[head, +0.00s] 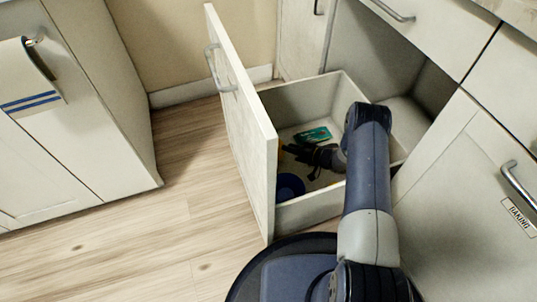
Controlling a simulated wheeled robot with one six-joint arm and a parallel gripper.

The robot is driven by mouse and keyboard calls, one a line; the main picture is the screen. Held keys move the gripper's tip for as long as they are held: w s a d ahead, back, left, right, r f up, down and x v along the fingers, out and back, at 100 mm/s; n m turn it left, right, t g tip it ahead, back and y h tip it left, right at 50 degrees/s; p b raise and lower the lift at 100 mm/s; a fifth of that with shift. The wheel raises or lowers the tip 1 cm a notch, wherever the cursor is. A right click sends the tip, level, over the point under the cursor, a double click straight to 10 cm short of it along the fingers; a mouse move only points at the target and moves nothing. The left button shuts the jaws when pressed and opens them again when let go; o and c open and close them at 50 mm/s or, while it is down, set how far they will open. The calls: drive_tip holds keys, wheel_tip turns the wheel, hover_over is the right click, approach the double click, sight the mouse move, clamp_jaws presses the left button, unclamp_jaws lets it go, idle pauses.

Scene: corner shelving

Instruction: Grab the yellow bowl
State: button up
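My gripper (297,152) is low inside the open drawer, with my arm reaching in over the drawer's right side. It points left, and its dark fingers end near the drawer front.
The drawer (335,203) is pulled out; its tall front panel (240,120) stands to the left. Inside lie a dark blue round bowl (290,187) and a green packet (313,135). A cabinet with a towel (28,85) stands left. Wooden floor (150,240) is clear between.

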sight(280, 143)
drive_tip(key=shift+w+b+x, duration=0.25)
drive_tip(key=shift+b+x, duration=1.25)
drive_tip(key=shift+x, duration=1.65)
drive_tip(key=shift+s+d+r, duration=0.1)
drive_tip(key=shift+d, duration=0.1)
clamp_jaws()
